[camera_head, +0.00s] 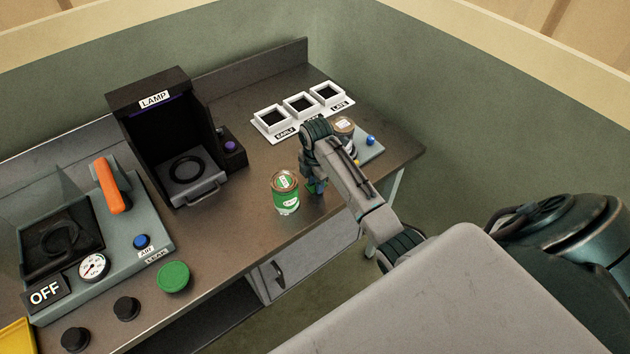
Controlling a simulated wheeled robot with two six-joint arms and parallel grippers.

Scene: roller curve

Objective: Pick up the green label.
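A can (286,206) with a green and white label (287,199) around its side stands upright on the bench. Its lid also carries a small green and white mark. My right gripper (314,187) points down just right of the can. Its fingers are small and dark here, partly hidden by my own arm, and a bit of green shows at them. I cannot tell whether that green is a separate label or part of the gripper, nor whether the fingers are open or shut. My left gripper is not in view.
A black LAMP booth (150,99) stands behind, left of the can. Three white trays (301,106) stand at the back. A leak tester (152,228) and green disc (173,277) are left.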

